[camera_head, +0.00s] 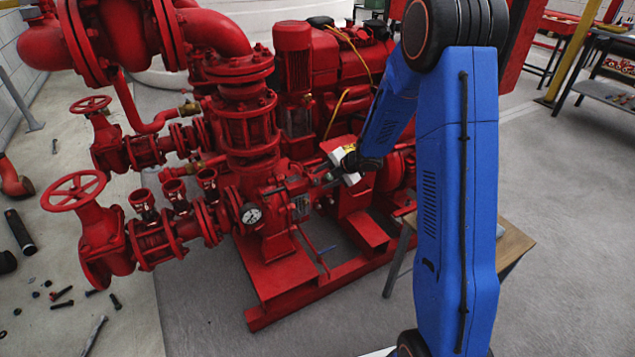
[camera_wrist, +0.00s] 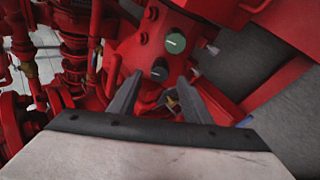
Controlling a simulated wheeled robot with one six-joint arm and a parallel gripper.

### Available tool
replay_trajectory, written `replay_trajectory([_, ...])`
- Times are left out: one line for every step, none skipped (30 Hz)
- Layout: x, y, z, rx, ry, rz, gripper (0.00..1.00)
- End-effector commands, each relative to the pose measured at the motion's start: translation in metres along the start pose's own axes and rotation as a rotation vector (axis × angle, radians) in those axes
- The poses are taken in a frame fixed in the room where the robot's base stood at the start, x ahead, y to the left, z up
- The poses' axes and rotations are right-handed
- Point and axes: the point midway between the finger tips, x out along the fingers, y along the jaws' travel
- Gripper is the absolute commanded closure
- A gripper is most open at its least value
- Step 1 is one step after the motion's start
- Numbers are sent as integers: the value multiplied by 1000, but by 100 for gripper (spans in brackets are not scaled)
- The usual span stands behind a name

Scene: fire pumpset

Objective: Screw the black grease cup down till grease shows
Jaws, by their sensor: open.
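The black grease cup (camera_wrist: 159,73) is a small round dark cap with a pale mark, on the red pump housing in the wrist view. A green round cap (camera_wrist: 175,42) with a similar mark sits just beyond it, slightly right. My gripper (camera_wrist: 161,78) is open, its two dark fingers apart. In the picture the black cup lies between the fingertips; I cannot tell the gap in depth, and no contact shows. In the head view my gripper (camera_head: 328,178) reaches the pump from the right. I cannot make out the cups there. No grease is visible.
Red pipes and handwheel valves (camera_head: 75,192) stand at left, with a pressure gauge (camera_head: 251,214) near the pump. A wooden-topped table (camera_head: 515,243) stands behind my arm. Loose bolts (camera_head: 62,297) lie on the floor at lower left. Open floor lies at right.

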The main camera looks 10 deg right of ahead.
Motion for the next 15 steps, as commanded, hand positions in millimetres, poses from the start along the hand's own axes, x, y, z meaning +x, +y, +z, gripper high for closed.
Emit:
replay_trajectory([9,0,0,2,1,-1,56])
replay_trajectory([13,0,0,1,1,-1,56])
replay_trajectory([18,0,0,1,1,-1,56])
replay_trajectory([22,-1,-1,1,1,-1,56])
replay_trajectory([26,0,-1,1,2,-1,56])
replay_trajectory([30,0,-1,1,1,-1,56])
replay_trajectory([33,0,0,1,1,0,56])
replay_trajectory([36,0,0,1,1,0,56])
replay_trajectory([38,0,0,1,1,0,56])
replay_trajectory([40,0,0,1,1,0,56])
replay_trajectory([42,0,0,1,0,0,56])
replay_trajectory([44,0,0,1,0,0,56])
replay_trajectory([44,0,0,1,-1,0,56])
replay_trajectory([45,0,0,1,-1,1,56])
replay_trajectory([46,0,0,1,-1,1,56])
